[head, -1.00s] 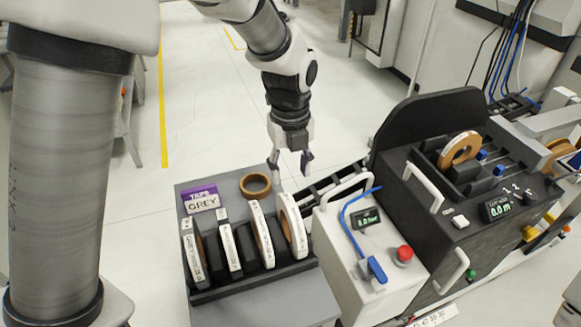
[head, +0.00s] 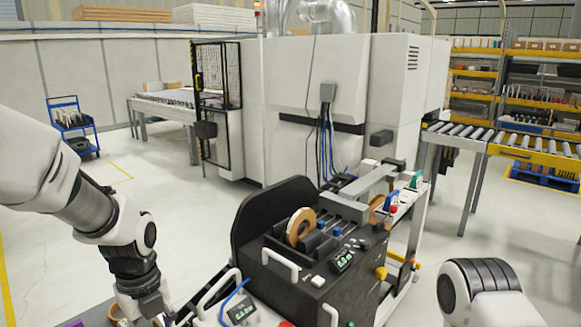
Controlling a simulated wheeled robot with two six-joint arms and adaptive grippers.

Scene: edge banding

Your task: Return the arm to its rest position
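My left arm (head: 75,205) comes in from the left in the head view and bends down. Its gripper (head: 148,312) is at the bottom edge, above the tape rack's area, with its fingertips cut off. I cannot tell how far apart its fingers are or whether it holds anything. A brown tape ring (head: 115,312) shows partly beside it, on its left. Part of my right arm (head: 480,285) shows at the bottom right, and its gripper is out of view.
The black edge-banding unit (head: 300,280), with a tape roll (head: 301,227) in it, stands right of my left gripper. The white control box (head: 215,308) is nearer the gripper. A large white machine (head: 330,110) stands behind. Open floor (head: 190,220) lies behind my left arm.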

